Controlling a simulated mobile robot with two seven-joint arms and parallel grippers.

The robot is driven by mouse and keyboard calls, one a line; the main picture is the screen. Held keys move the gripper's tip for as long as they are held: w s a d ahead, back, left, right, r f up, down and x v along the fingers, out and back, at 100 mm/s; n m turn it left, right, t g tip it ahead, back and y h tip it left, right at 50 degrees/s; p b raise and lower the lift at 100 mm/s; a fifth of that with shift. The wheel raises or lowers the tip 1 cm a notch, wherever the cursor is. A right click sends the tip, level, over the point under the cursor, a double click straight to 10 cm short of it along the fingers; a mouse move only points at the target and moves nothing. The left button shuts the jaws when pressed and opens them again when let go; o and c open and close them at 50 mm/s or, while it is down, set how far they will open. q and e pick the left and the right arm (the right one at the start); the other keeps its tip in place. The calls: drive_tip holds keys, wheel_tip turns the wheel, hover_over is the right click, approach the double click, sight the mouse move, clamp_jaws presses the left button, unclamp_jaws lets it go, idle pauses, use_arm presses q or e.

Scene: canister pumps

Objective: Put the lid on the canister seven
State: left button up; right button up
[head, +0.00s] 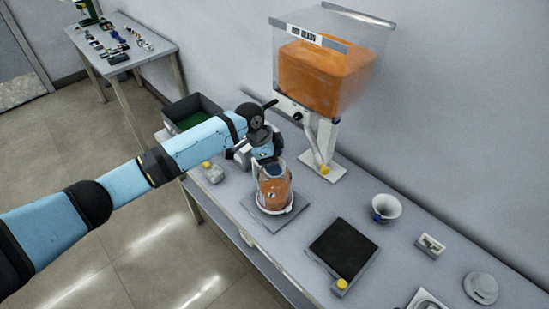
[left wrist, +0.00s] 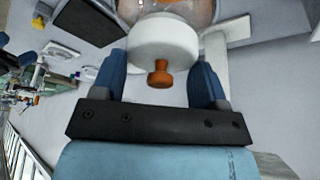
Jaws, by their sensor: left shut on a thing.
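The canister seven (head: 273,190) is a clear jar with orange contents and a dark round label. It stands upright on a grey square plate (head: 264,220) on the bench. My left gripper (head: 266,158) is right above the canister's mouth. In the left wrist view, my left gripper (left wrist: 158,85) is shut on the white lid (left wrist: 163,38), which has an orange-brown knob (left wrist: 160,73) facing the palm. The clear canister body (left wrist: 200,10) shows beyond the lid. The gripper hides most of the lid in the head view, so I cannot tell whether it is seated.
A hopper (head: 325,75) of orange material stands behind the canister, its spout over the bench. To the right are a black-topped square device (head: 342,246), a white funnel (head: 386,208) and a round grey item (head: 480,288). A dark bin (head: 192,108) stands behind my arm.

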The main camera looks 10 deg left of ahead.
use_arm(q)
drive_tip(key=o, duration=1)
drive_tip(key=shift+o, duration=0.2)
wheel_tip(320, 180, up, 2)
drive_tip(key=shift+r+p, duration=0.1)
drive_tip(key=shift+p, duration=0.95)
drive_tip(key=shift+r+p, duration=2.15)
drive_tip(key=shift+r, duration=0.3)
use_arm(e)
drive_tip(key=shift+h, duration=0.3)
drive_tip(key=r, duration=0.2)
drive_tip(key=d+r, duration=0.1)
drive_tip(key=r, duration=0.2)
drive_tip(key=shift+s+r, duration=0.15)
drive_tip(key=shift+r, duration=0.05)
use_arm(q)
drive_tip(key=shift+c, duration=0.2)
